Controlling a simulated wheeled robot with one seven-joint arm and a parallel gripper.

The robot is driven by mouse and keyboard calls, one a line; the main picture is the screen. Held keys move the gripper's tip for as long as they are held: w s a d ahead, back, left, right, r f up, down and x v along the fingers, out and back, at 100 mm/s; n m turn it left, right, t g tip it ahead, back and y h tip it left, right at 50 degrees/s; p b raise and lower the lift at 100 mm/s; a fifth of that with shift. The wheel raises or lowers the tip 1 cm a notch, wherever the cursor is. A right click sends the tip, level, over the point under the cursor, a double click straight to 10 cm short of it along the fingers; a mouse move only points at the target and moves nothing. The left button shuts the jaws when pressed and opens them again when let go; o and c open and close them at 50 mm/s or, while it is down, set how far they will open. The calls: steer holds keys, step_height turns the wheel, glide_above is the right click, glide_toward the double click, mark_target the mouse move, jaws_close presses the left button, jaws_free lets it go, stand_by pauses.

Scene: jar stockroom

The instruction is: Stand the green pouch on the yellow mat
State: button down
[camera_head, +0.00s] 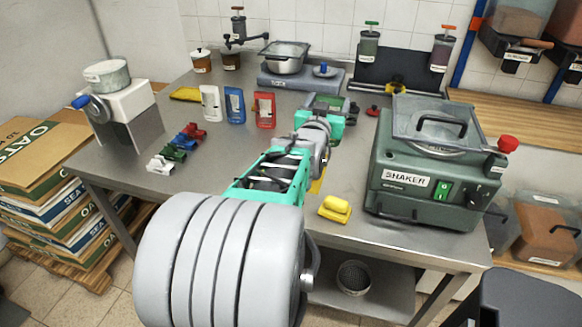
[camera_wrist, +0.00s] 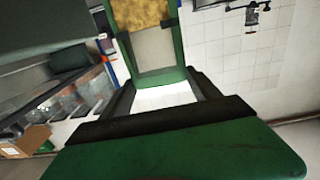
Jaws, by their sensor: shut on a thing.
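The green pouch (camera_wrist: 184,50), with a clear window and yellowish contents, fills the middle of the wrist view. My gripper (camera_wrist: 165,97) is shut on it, with dark jaw parts across its near end. In the head view my gripper (camera_head: 326,104) is over the back middle of the table, and the pouch is largely hidden behind it. A flat yellow patch (camera_head: 185,93), which looks like the yellow mat, lies at the back left of the table, apart from my gripper. Another flat yellow strip (camera_head: 318,184) shows partly beneath my arm; I cannot tell what it is.
White (camera_head: 210,103), blue (camera_head: 234,105) and red (camera_head: 264,109) pouches stand in a row left of my gripper. A green shaker machine (camera_head: 425,160) stands at right, a yellow block (camera_head: 335,208) in front. Small coloured clips (camera_head: 178,152) lie at left. A pan (camera_head: 285,62) stands behind.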

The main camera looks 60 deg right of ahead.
steer(key=w+f+b, duration=0.1)
steer(key=w+f, duration=1.2)
steer(key=w, duration=0.1)
steer(key=shift+a, duration=0.25)
steer(key=shift+f+b, duration=0.15)
steer(key=shift+b, duration=0.2)
steer(key=shift+c, duration=0.8)
jaws_free()
steer(key=shift+s, duration=0.1)
